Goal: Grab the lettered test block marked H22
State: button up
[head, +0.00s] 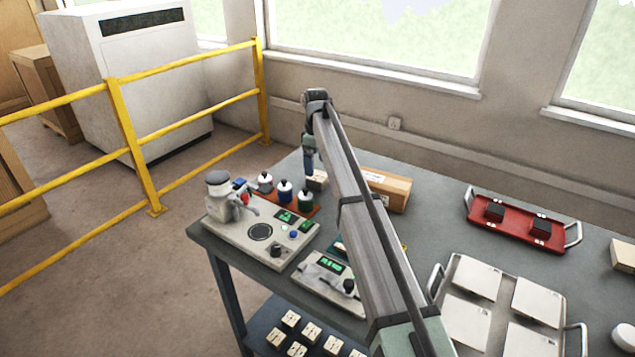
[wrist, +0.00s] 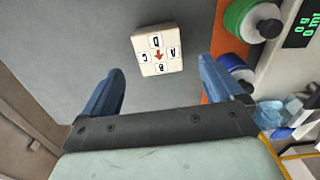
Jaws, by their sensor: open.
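A cream test block (wrist: 157,50) lies on the grey table in the wrist view, with single letters around a red arrow on its top face. No H22 mark can be read on it. My gripper (wrist: 158,68) is open, its two blue fingers apart on either side of the view and the block beyond the gap between their tips. In the head view my gripper (head: 309,165) points down beside a cream block (head: 319,180) near the table's back left, partly covering it. Several more marked cream blocks (head: 291,319) sit on the shelf below; their marks are unreadable.
An orange-red rack (head: 290,205) of bottles and a grey test device (head: 262,232) stand close by. A cardboard box (head: 388,190) is behind my arm. A red tray (head: 515,228) and a tray of white tiles (head: 505,307) lie to the right.

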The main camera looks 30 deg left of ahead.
aim_at(318, 176)
jog(key=shift+d+f, duration=0.15)
jog(key=shift+f, duration=3.1)
jog(key=c, duration=1.3)
